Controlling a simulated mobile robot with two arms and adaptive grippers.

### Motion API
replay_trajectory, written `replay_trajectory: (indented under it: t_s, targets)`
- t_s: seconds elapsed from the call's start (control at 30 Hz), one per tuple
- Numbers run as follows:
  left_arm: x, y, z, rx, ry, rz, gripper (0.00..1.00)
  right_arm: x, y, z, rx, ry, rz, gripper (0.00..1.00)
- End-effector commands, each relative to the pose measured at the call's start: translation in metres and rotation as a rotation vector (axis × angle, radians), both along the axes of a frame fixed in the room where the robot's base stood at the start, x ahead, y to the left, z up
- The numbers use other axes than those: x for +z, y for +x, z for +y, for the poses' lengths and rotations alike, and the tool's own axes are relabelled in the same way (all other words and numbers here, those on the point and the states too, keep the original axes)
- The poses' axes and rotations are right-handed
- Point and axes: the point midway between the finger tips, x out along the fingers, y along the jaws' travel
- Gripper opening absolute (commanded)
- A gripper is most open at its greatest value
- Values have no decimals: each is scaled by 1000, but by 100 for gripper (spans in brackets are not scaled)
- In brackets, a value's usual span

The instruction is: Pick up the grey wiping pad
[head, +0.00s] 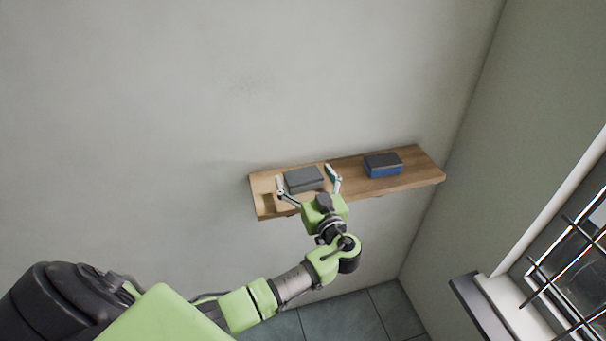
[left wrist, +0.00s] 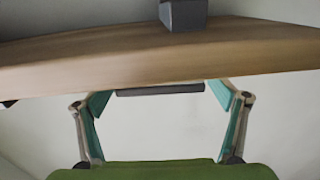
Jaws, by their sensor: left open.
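The grey wiping pad (head: 304,180) lies flat on the left part of a wooden wall shelf (head: 349,174). My left gripper (head: 303,174) is open, its fingers to the left and right of the pad in the head view. In the left wrist view, the open fingers (left wrist: 158,92) are empty and appear below the shelf board (left wrist: 150,62). A grey block (left wrist: 184,14), apparently the pad, stands on the board above them, cut off by the picture's top. No touch shows. My right gripper is not in view.
A blue pad with a dark top (head: 383,168) lies on the shelf to the right of the grey one. A dark bar (left wrist: 160,90) shows under the board between the fingertips. A barred window (head: 575,255) is at the right.

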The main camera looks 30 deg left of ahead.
Motion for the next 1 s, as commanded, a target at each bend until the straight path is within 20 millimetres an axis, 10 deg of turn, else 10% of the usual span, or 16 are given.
replay_trajectory:
  t_s: [0.33, 0.5, 1.0]
  targets:
    - [-1, 5, 7, 0, -1, 1, 89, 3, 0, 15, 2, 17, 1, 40]
    - [-1, 5, 7, 0, -1, 1, 48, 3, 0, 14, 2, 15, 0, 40]
    - [3, 5, 7, -1, -3, -2, 48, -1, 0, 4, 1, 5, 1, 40]
